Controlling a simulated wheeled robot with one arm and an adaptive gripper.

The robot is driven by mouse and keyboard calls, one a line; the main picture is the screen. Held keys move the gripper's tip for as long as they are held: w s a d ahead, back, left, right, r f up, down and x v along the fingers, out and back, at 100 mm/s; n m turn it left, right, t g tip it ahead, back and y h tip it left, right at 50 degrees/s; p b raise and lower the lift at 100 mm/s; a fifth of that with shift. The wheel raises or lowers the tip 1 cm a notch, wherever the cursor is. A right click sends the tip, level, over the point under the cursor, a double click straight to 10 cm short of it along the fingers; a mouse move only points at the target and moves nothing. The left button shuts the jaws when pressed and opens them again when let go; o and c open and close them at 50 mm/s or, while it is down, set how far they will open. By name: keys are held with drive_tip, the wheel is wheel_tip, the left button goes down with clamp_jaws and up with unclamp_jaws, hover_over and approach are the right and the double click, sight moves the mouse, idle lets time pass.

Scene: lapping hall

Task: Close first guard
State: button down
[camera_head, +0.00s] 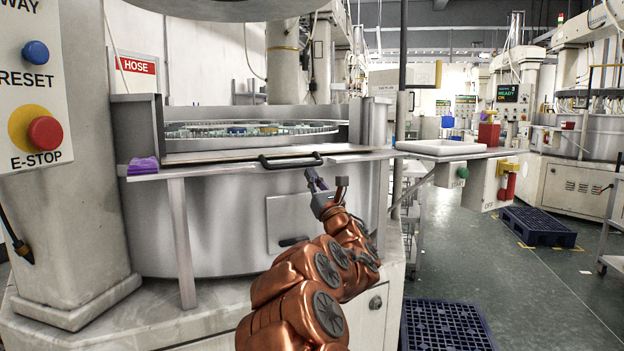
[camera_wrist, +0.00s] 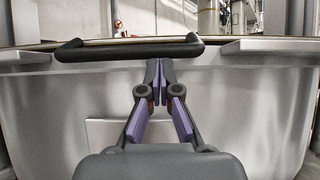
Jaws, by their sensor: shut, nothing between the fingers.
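The near machine has a round steel tub (camera_head: 215,225) with an open front above its ledge. A black bar handle (camera_head: 290,160) sits at the front edge of what looks like the guard, a thin panel (camera_head: 220,158) lying nearly flat there. The handle also spans the upper left and middle of the wrist view (camera_wrist: 120,49). My gripper (camera_head: 317,182) is in front of the tub, just below the right part of the handle. In the wrist view its purple-padded fingers (camera_wrist: 160,70) are together and empty, their tips close under the handle. I cannot tell whether they touch it.
A purple cloth (camera_head: 143,165) lies on the ledge's left end. A control panel with an E-stop button (camera_head: 45,133) is at left. Blue pallets (camera_head: 447,325) lie on the floor; the aisle beyond is clear.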

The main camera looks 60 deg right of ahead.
drive_tip(key=shift+s+a+r+p, duration=0.1)
drive_tip(key=shift+s+r+p, duration=0.05)
drive_tip(key=shift+r+p, duration=0.6)
